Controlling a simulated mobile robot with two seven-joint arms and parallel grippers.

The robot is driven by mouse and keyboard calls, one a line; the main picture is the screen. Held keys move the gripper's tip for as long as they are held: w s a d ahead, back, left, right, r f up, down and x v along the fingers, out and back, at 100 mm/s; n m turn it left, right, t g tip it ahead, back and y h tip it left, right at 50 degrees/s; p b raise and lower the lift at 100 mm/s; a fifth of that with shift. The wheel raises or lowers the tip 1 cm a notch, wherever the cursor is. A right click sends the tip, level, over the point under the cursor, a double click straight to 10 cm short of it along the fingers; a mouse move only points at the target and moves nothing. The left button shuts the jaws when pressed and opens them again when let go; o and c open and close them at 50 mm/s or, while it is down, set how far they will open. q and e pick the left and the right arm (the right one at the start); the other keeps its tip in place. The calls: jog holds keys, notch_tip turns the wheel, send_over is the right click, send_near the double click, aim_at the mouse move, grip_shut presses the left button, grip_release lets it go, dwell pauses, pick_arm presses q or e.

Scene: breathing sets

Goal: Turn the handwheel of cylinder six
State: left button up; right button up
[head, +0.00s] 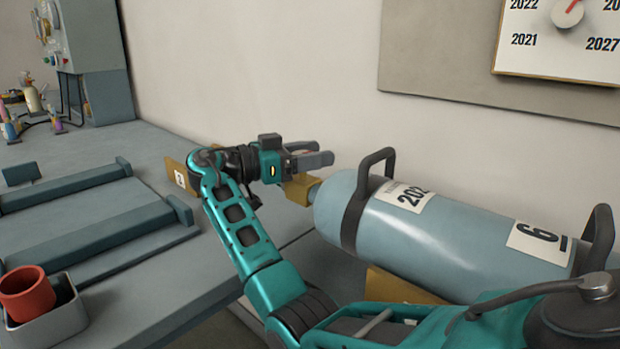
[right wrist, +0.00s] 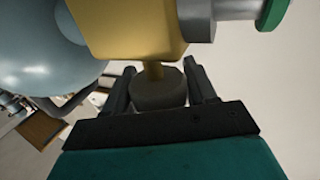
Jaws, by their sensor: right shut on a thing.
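Cylinder six (head: 470,225) is a light blue-grey bottle lying on its side, with a "6" label and a partly readable year label. Its brass valve (head: 300,188) is at the left end; the valve body also shows large in the right wrist view (right wrist: 130,28). The dark grey handwheel (right wrist: 158,97) sits on a thin brass stem. My right gripper (head: 318,157) is at the valve end, with its two fingers on either side of the handwheel, shut on it. In the head view the handwheel is mostly hidden by the gripper. My left gripper is not in view.
A grey bench (head: 150,270) with raised dark bars (head: 70,187) is at left. A red cup (head: 27,292) stands in a grey holder at its front. A number plate (head: 180,180) is behind my arm. The dial board (head: 560,40) hangs on the wall above the cylinder.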

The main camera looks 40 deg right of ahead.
jog(key=m+g+b, duration=0.1)
jog(key=m+g+y+b, duration=0.1)
jog(key=g+b, duration=0.1)
jog(key=shift+s+f+y, duration=0.1)
jog(key=shift+f+y, duration=0.15)
jog(key=shift+y, duration=0.05)
jog(key=shift+s+r+m+g+y+b, duration=0.1)
jog(key=shift+m+g+y+b, duration=0.2)
jog(key=shift+m+g+b, duration=0.4)
jog(key=shift+a+g+y, duration=0.1)
jog(key=shift+g+y, duration=0.2)
jog(key=shift+g, duration=0.1)
jog(key=shift+r+b, duration=0.1)
jog(key=shift+b, duration=0.2)
jog(key=shift+m, duration=0.3)
jog(key=o, duration=0.8)
jog(key=shift+s, duration=0.1)
jog(key=shift+o, duration=0.8)
